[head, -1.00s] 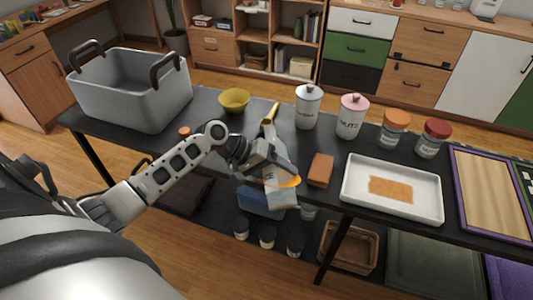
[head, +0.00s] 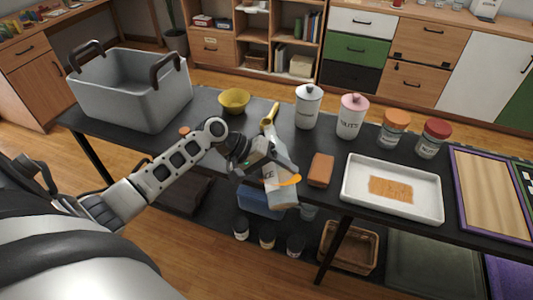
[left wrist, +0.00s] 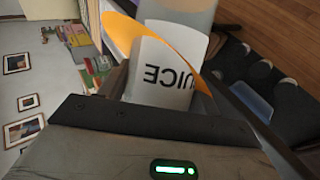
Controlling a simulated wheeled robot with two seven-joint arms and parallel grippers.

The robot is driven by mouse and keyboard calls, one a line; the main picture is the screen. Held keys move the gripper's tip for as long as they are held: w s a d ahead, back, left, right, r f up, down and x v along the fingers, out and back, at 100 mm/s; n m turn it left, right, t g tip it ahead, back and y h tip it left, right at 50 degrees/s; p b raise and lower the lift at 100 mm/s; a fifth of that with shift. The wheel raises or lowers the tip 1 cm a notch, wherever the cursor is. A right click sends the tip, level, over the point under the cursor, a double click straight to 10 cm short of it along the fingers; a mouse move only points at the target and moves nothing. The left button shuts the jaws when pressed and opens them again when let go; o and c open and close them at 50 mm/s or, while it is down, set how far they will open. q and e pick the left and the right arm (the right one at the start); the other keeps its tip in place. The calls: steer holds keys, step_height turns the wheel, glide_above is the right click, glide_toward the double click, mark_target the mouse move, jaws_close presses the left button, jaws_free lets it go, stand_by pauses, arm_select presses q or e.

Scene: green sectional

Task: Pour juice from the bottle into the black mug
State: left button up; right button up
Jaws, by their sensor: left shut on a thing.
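The juice bottle, pale grey with a white label and an orange band, is in my left gripper (head: 262,172) in the head view. It also shows in the left wrist view (left wrist: 168,72), where part of the word JUICE reads upside down between the fingers. My left gripper is shut on the bottle (head: 279,194) above the near edge of the dark table. The gripper hides part of the bottle. I cannot make out the black mug in either view; it may be hidden or lost against the dark tabletop. My right gripper is not in view.
On the table (head: 213,135) are a grey bin (head: 130,100), a yellow bowl (head: 234,101), a gold-coloured piece (head: 270,114), white and pink canisters (head: 307,108), a brown block (head: 321,170), lidded jars (head: 394,129) and a white tray (head: 428,205). Several dark-bodied jars stand below.

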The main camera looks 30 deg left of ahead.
mark_target(279, 172)
arm_select(q)
steer(key=shift+d+r+n+g+h, duration=0.1)
steer(key=shift+r+n+g+h, duration=0.25)
steer(key=shift+r, duration=0.3)
stand_by(1.5)
stand_by(0.4)
steer(key=shift+f+m+t+y, duration=0.45)
steer(key=shift+f, duration=0.05)
steer(key=shift+w+a+f+m+t+y, duration=0.3)
steer(key=shift+a+f+m+t+y, duration=0.1)
steer(key=shift+t, duration=0.1)
steer(key=shift+d, duration=0.1)
steer(key=s+d+r+m+t+y, duration=0.2)
steer(key=shift+r+t, duration=0.3)
steer(key=shift+s+r+m+t+y, duration=0.1)
steer(key=shift+r+m+t+y, duration=0.2)
steer(key=shift+t+y, duration=0.1)
steer(key=shift+f, duration=0.1)
